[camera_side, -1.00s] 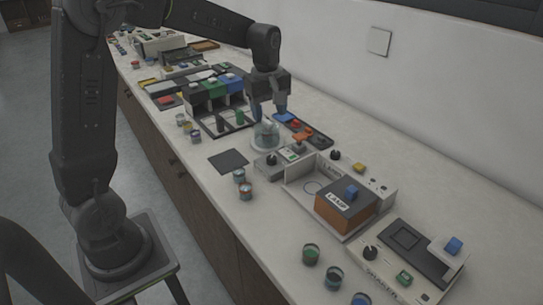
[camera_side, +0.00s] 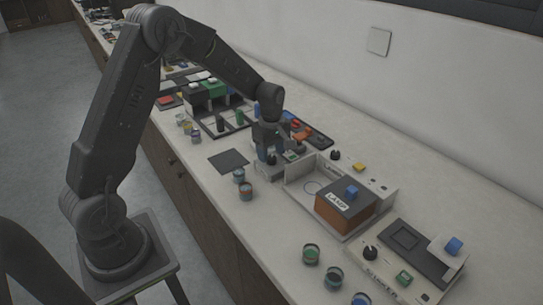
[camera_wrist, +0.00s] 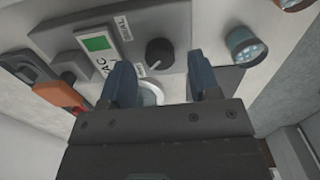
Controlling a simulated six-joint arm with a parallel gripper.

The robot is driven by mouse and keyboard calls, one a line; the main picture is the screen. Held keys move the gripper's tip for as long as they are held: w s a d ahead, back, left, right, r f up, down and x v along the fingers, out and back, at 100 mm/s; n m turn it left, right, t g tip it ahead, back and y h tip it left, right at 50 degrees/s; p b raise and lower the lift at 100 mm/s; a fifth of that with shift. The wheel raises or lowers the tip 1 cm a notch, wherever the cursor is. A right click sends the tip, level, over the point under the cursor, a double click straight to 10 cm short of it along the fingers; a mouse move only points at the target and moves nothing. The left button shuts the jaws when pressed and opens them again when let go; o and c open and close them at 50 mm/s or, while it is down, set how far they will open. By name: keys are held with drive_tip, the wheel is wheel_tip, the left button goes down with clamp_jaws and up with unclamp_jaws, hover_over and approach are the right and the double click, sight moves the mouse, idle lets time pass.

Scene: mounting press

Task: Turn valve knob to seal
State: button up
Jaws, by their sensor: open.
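The black valve knob (camera_wrist: 160,53) sits on a grey panel (camera_wrist: 180,20) in the wrist view. A SEAL label, VAC lettering and a green display (camera_wrist: 97,43) are on the panel. My gripper (camera_wrist: 165,82) is open and empty, its two blue-grey fingers apart, with the knob seen beyond and between them, not gripped. A pale round rim (camera_wrist: 150,92) shows partly between the fingers. In the side view, my gripper (camera_side: 272,160) points down at the small vacuum unit; the knob and the glass chamber are hidden behind it there.
An orange part (camera_wrist: 60,95) lies left in the wrist view; a blue-filled cup (camera_wrist: 245,45) stands right. In the side view, the white LAMP station (camera_side: 297,180) is close right of my gripper. A dark flat pad (camera_side: 228,161) and cups (camera_side: 245,191) are near the front edge.

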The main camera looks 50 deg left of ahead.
drive_tip(key=shift+f, duration=0.95)
drive_tip(key=c, duration=0.9)
